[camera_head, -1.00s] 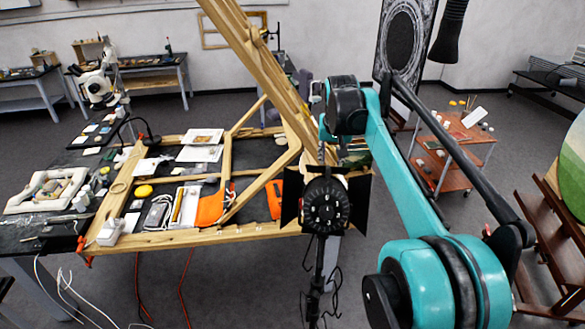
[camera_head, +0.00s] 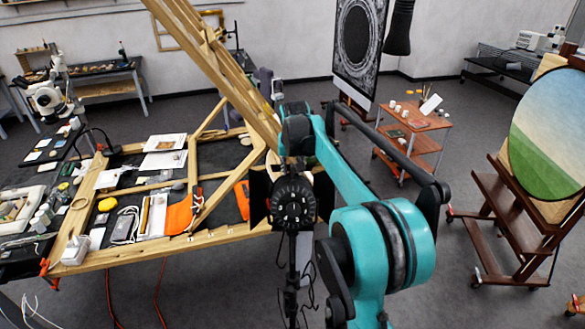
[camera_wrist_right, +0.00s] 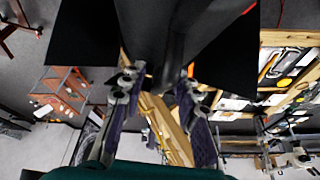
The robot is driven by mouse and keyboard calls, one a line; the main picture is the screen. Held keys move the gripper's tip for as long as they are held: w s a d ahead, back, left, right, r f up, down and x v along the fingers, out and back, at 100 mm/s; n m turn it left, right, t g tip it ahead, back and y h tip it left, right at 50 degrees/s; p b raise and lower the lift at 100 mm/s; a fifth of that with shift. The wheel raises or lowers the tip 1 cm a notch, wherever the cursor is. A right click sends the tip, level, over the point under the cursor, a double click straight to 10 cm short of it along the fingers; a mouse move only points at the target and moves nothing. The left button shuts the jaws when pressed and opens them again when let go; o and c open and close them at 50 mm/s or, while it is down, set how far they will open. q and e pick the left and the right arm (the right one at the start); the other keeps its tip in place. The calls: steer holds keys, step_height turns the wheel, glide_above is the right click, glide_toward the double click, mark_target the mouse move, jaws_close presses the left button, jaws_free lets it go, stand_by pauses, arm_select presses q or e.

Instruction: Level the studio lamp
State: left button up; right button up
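The studio lamp (camera_head: 293,203) is black, with a round dialled back and side flaps, on a dark stand in front of the wooden frame. My teal right arm reaches past its right side, with the wrist just above and behind it. In the right wrist view the lamp's dark body (camera_wrist_right: 165,35) fills the upper middle. My right gripper (camera_wrist_right: 157,82) has its two fingers apart, one to each side of the lamp's narrow lower part. Whether they press on it I cannot tell. In the head view the fingers are mostly hidden. My left gripper is out of view.
An easel with a round painting (camera_head: 550,135) stands at the right. A reddish trolley (camera_head: 415,125) stands behind. Floor right of my arm is clear.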

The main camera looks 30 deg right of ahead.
mark_target(293, 178)
jaws_close()
steer(key=s+t+b, duration=0.1)
steer(key=s+a+t+h+b, duration=0.1)
steer(key=b, duration=0.1)
steer(key=shift+s+a, duration=0.1)
steer(key=shift+s+a+r+t+h+b, duration=0.1)
steer(key=shift+s+a+t+h+b, duration=0.35)
steer(key=shift+s+t+b, duration=0.35)
steer(key=shift+s+a+r+t+h+b, duration=0.1)
steer(key=shift+s+a+t+h+b, duration=0.2)
steer(key=shift+s+t+h+b, duration=0.45)
steer(key=shift+w, duration=0.2)
steer(key=shift+o, duration=1.2)
jaws_free()
